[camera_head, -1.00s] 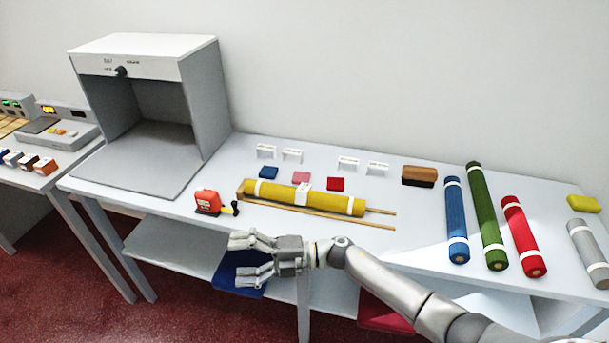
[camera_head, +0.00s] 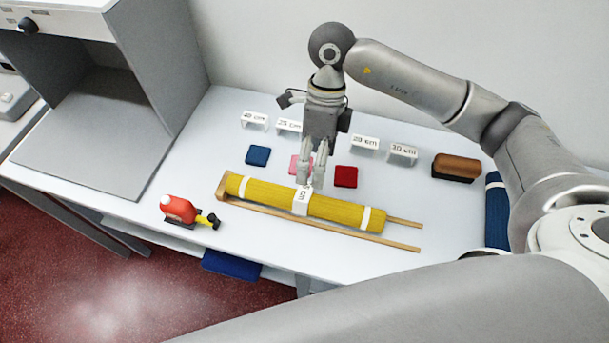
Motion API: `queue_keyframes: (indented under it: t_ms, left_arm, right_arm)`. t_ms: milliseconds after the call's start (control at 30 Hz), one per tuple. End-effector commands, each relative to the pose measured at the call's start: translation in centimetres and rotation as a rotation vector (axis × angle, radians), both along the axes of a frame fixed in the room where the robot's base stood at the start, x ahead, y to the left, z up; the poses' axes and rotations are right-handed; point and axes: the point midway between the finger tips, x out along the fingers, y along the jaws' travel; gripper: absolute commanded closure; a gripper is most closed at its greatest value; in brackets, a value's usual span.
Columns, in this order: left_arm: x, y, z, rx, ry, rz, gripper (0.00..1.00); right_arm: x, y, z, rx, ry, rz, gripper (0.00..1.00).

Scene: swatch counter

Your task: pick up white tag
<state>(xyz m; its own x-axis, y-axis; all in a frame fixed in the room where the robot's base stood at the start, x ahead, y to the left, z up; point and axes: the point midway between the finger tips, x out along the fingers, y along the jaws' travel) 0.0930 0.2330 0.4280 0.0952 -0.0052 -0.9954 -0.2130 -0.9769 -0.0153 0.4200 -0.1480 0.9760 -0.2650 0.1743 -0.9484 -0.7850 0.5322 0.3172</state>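A white tag (camera_head: 301,203) marked "cm" sits across the middle of the yellow roll (camera_head: 260,193). The roll lies on a wooden rack on the counter. My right gripper (camera_head: 311,184) points down just above and behind this tag, with its fingertips overlapping the tag's upper edge in the picture. Its two fingers are apart with a narrow gap, and I see nothing held. Contact with the tag cannot be told. Other white tags stand at the back: two on the left (camera_head: 254,120) (camera_head: 288,127) and two on the right (camera_head: 364,144) (camera_head: 402,154). My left gripper is not in view.
Blue (camera_head: 257,155), pink (camera_head: 294,164) and red (camera_head: 345,176) swatches lie behind the roll. A red tape dispenser (camera_head: 180,209) stands front left. A grey booth (camera_head: 160,60) fills the left. A brown brush-like block (camera_head: 457,166) and a blue roll (camera_head: 496,215) are at right.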

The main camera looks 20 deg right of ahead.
Motion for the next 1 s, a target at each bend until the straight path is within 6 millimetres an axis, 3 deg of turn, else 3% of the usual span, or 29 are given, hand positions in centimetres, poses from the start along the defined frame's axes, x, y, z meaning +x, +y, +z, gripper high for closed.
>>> queue_keyframes:
  t_ms: [267, 467, 700, 1000]
  left_arm:
    - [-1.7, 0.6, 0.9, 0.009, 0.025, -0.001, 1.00]
    - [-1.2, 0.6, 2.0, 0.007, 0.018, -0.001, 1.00]
    - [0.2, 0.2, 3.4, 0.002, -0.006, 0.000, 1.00]
    - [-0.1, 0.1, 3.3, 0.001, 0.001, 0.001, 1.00]
  right_arm:
    - [-1.1, 0.9, -3.6, 0.004, 0.003, 0.001, 0.16]
    - [-1.4, 1.6, -5.0, 0.005, 0.006, 0.001, 0.16]
    - [-1.9, 2.6, -8.3, 0.005, 0.005, 0.001, 0.16]
    - [-2.0, 2.6, -9.0, 0.005, 0.002, 0.000, 0.16]
